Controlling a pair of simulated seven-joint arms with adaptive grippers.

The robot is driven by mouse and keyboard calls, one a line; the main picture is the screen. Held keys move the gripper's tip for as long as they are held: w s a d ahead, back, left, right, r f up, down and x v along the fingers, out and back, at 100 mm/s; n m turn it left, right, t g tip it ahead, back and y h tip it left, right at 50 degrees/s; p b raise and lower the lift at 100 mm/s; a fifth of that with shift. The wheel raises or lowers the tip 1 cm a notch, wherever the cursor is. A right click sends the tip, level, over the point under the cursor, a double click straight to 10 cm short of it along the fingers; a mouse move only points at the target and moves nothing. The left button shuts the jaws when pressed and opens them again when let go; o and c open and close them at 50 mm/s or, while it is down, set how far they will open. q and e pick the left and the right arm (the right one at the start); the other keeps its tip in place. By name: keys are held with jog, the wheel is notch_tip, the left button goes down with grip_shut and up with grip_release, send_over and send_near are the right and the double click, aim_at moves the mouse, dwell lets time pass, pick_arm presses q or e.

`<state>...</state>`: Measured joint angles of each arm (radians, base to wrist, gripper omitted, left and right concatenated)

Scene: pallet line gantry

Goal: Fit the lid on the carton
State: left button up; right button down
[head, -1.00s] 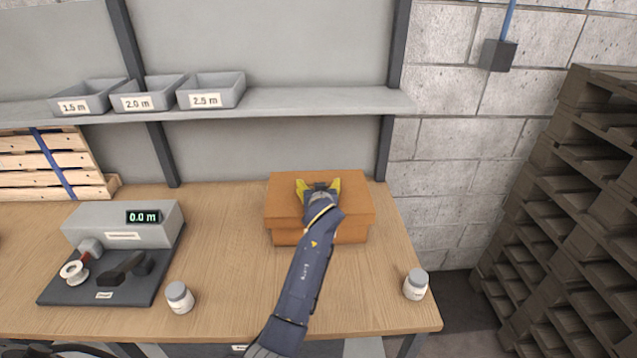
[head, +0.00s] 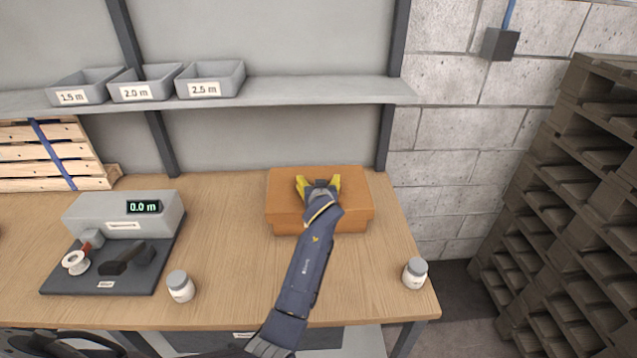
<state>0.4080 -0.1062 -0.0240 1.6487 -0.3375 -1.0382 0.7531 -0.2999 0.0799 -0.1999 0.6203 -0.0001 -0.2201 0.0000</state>
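The orange-brown carton (head: 295,227) stands on the bench, right of the middle. Its lid (head: 283,185), the same colour and slightly wider, covers the top, with a strip of carton wall showing below the lid's front edge. I cannot tell whether the lid is fully down. My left gripper (head: 319,183) is over the middle of the lid, its yellow fingers spread apart with nothing seen between them. It appears to touch the lid top, but contact is not clear. My forearm hides part of the carton's front. My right gripper is not in view.
White jars stand on the bench left (head: 180,287) and right (head: 415,273) of my arm. A grey device (head: 120,215) reads 0.0 m behind a dark tool board (head: 100,283). A shelf (head: 320,90) with grey bins crosses behind. Pallets (head: 575,190) are stacked at right.

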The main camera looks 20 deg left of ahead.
pick_arm(q)
jog(key=o, duration=1.1)
notch_tip(320, 180, up, 10)
